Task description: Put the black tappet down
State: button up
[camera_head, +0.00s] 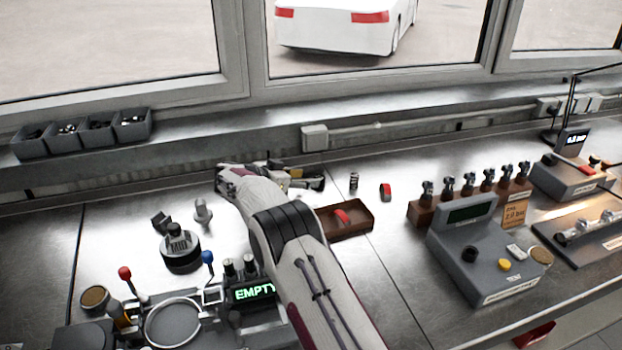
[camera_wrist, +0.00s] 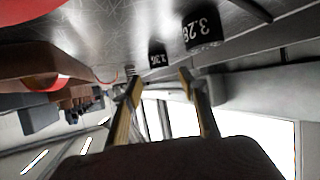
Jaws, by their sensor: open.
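My gripper (camera_head: 303,180) is low over the bench behind my arm in the camera_head view. In the wrist view, which is upside down, my gripper (camera_wrist: 161,77) has its two yellow-edged fingers apart with nothing held between them. A small black tappet (camera_wrist: 157,59) with a white number stands on the metal bench just beyond the fingertips, with a gap showing. A larger-looking, nearer black tappet (camera_wrist: 203,31) with white digits stands beside it. I cannot clearly make out either tappet in the camera_head view, where my arm and gripper cover that area.
A brown tray (camera_head: 363,225) holds a red part. A spring (camera_head: 354,181) and a red-and-dark part (camera_head: 386,191) stand behind it. A grey tester (camera_head: 478,258) and a wooden rack (camera_head: 424,213) are at right. A dark round fixture (camera_head: 181,252) is at left.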

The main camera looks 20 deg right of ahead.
jog(key=shift+v, duration=3.05)
jog(key=shift+d+r, duration=0.1)
jog(key=shift+r, duration=0.05)
